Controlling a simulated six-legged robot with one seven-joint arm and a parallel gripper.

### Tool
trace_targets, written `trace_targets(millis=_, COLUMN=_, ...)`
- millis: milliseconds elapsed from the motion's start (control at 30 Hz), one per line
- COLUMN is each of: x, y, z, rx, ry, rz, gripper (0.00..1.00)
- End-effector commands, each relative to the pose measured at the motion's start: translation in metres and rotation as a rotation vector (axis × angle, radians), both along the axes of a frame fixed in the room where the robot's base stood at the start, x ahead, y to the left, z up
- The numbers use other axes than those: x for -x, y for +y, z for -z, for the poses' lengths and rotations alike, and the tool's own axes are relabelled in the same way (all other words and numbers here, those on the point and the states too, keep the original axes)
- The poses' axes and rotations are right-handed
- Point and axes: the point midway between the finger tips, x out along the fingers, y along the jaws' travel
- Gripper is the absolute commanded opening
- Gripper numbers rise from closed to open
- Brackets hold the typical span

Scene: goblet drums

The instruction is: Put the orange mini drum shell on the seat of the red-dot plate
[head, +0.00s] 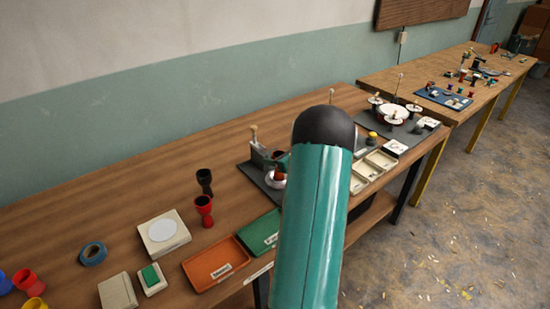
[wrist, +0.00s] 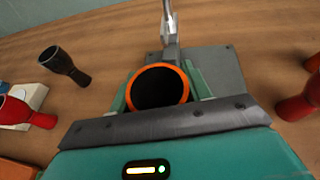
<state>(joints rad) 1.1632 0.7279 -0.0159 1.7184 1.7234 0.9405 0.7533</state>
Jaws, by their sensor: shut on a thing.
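The orange mini drum shell (wrist: 185,88) is in the wrist view, with its open end and dark hollow toward the camera. My gripper (wrist: 158,92) is shut on it, a teal finger at each side. A grey base plate (wrist: 228,66) with a metal post (wrist: 171,28) lies just beyond the shell. In the head view my arm hides most of the gripper, beside the grey plate (head: 273,196) and its upright device. I cannot make out a red dot on any plate; small white cards (head: 396,147) with faint marks lie further right.
A black goblet drum (head: 204,181) and a red one (head: 204,209) stand left of my arm. An orange tray (head: 214,266), a green tray (head: 259,235) and blue tape (head: 92,253) lie nearby. A divided cream tray (head: 380,160) is to the right. The table's back left is clear.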

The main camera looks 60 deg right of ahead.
Motion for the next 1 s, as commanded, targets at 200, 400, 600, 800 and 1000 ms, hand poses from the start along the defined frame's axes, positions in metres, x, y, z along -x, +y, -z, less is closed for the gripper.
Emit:
trace_targets(millis=200, x=0.000, y=0.000, z=0.000, rx=0.000, ry=0.000, rz=0.000, gripper=0.70)
trace_targets(millis=400, x=0.000, y=0.000, z=0.000, rx=0.000, ry=0.000, rz=0.000, gripper=0.70)
trace_targets(millis=600, x=0.013, y=0.001, z=-0.009, rx=0.001, ry=-0.001, rz=0.003, gripper=0.70)
trace_targets(millis=800, x=0.051, y=0.006, z=-0.025, rx=0.002, ry=-0.001, rz=0.004, gripper=0.70)
trace_targets(millis=1000, x=0.088, y=0.012, z=-0.040, rx=0.001, ry=0.000, rz=0.002, gripper=0.70)
